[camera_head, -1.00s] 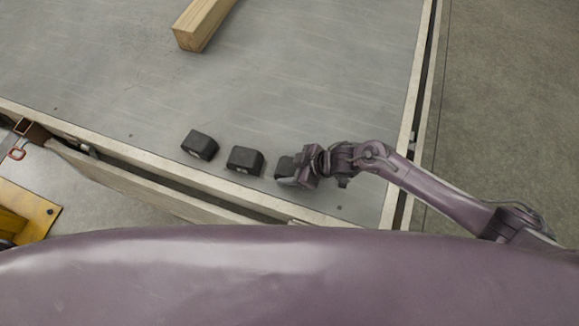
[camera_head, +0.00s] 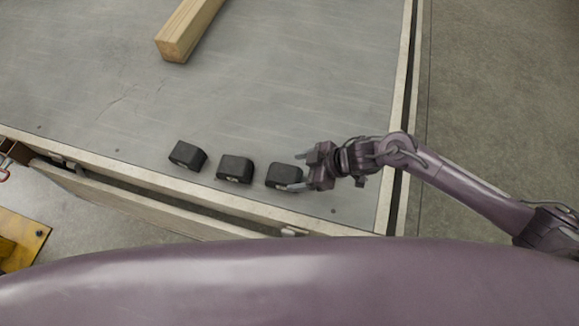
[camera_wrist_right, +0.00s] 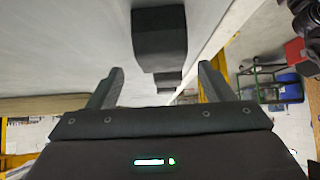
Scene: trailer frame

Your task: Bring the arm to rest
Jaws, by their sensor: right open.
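My right gripper (camera_head: 299,172) is open and empty, just to the right of the nearest of three black blocks. That right block (camera_head: 284,175) rests on the grey trailer bed (camera_head: 110,85), apart from or barely beside the fingers; the head view does not settle which. The middle block (camera_head: 235,169) and the left block (camera_head: 188,155) stand in a row to the left. My left gripper is not in view.
A wooden beam (camera_head: 189,28) lies on the bed at the back. A pale raised edge (camera_head: 392,130) borders the bed on the right, and a front rail (camera_head: 120,185) runs near my body. The bed between the blocks and the beam is clear.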

